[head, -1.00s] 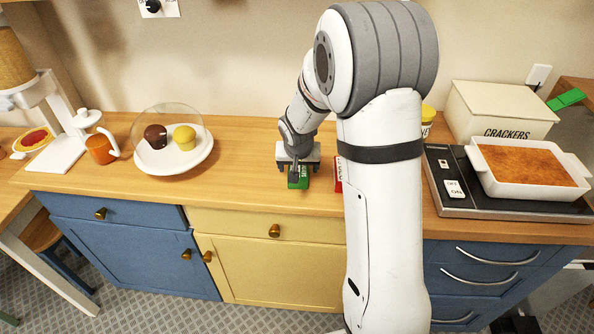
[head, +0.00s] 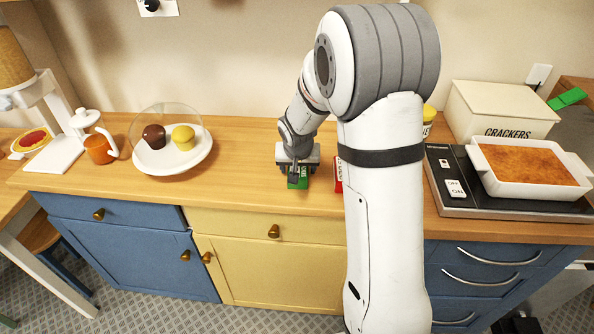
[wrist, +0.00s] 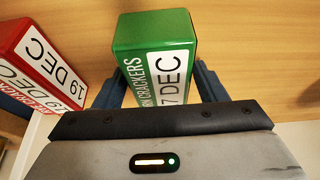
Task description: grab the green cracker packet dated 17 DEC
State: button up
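The green cracker packet (wrist: 155,62) stands out in the wrist view, with "CRACKERS" and a white date label on it; its first digit is partly hidden, and "7 DEC" reads clearly. In the head view the packet (head: 298,182) is on the counter below my gripper. My gripper (wrist: 159,85) has one finger on each side of the packet, close against its edges. I cannot tell whether the fingers press on it. The packet's near end is hidden behind the gripper body.
A red packet (wrist: 38,65) dated 19 DEC is close by on the left in the wrist view. In the head view the red packet (head: 338,174) is partly hidden by my arm. A plate (head: 165,160) with two muffins sits left, a CRACKERS box (head: 490,110) right.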

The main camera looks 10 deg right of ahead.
jog(key=c, duration=0.9)
jog(key=shift+o, duration=0.2)
jog(key=shift+r, duration=0.1)
